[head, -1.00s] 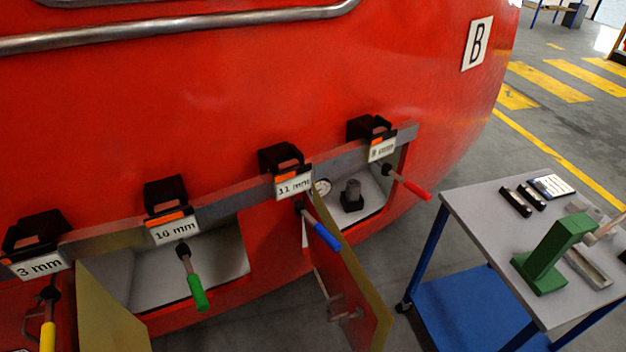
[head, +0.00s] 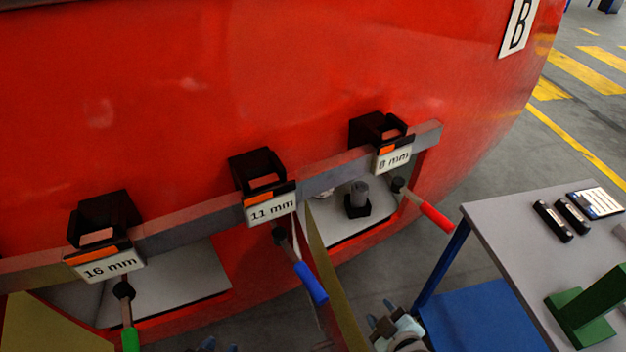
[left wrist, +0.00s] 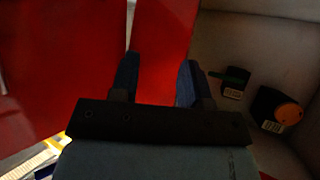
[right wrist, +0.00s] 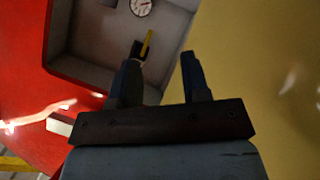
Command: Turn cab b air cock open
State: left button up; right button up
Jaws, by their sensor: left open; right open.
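In the right wrist view, a cock with a yellow handle (right wrist: 146,43) sits inside a pale, open compartment below a round gauge (right wrist: 141,7). In the head view, a dark fitting (head: 357,200) stands in the right compartment beneath the 8 mm tag; its handle is not clear there. My right gripper (head: 380,312) is open and empty below that compartment, and its fingers (right wrist: 160,72) point toward the compartment, apart from the cock. My left gripper (head: 220,346) is open and empty at the bottom edge; its fingers (left wrist: 158,80) face the red body beside another compartment.
The left wrist view shows a green-handled fitting (left wrist: 235,80) and an orange knob (left wrist: 289,115). An open yellowish door (head: 335,285) hangs beside my right gripper. Tools with blue (head: 310,283), red (head: 436,216) and green (head: 131,340) handles hang from the rail. A table (head: 500,215) stands right.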

jog(key=w+a+f+n+t+b, duration=0.1)
jog(key=w+a+f+n+b, duration=0.1)
jog(key=w+a+n+b, duration=0.4)
jog(key=w+a+f+n+t+b, duration=0.1)
jog(key=w+f+n+t+b, duration=0.1)
jog(key=w+n+b, duration=0.5)
pick_arm(q)
notch_tip(320, 180, down, 13)
jog(key=w+d+t+h+b, duration=0.1)
jog(key=d+b, duration=0.1)
jog(key=b, duration=0.7)
jog(key=shift+w+d, duration=0.25)
pick_arm(e)
jog(key=w+a+r+n+t, duration=0.1)
jog(key=w+a+n, duration=0.1)
jog(key=w+n, duration=0.3)
jog(key=w+a+r+n, duration=0.2)
jog(key=w+n, duration=0.3)
jog(key=w, duration=0.8)
jog(key=w+a+r+n+t, duration=0.1)
jog(key=w+a+n, duration=0.3)
jog(key=w, duration=0.4)
jog(key=shift+w+a+r+n+t, duration=0.25)
jog(key=shift+w+r+n+t, duration=0.05)
jog(key=shift+w+r+n, duration=0.1)
pick_arm(q)
jog(key=shift+f, duration=0.1)
pick_arm(e)
grip_shut()
